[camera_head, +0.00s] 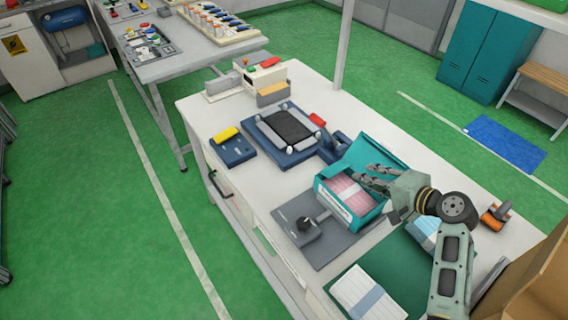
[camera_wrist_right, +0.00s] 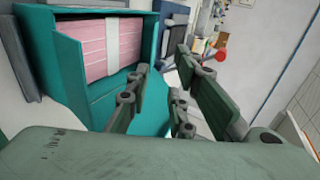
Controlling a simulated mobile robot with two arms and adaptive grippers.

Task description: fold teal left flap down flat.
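A teal box (camera_head: 372,215) stands on the white bench with a banded pink stack (camera_head: 347,192) inside. A teal flap (camera_head: 372,150) stands raised and tilted outward at the box's far side; I cannot tell whether it is the one called left. In the right wrist view, the pink stack (camera_wrist_right: 85,45) sits behind a teal panel (camera_wrist_right: 67,75) at the left. My right gripper (camera_head: 368,178) is over the box's right part, near the raised flap. Its fingers (camera_wrist_right: 162,62) are apart with nothing held. Contact with the flap cannot be told. My left gripper is out of view.
A dark blue fixture (camera_head: 285,135) and a blue tray with a yellow item (camera_head: 227,134) stand farther back. A green mat (camera_head: 345,267) with banded stacks lies in front.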

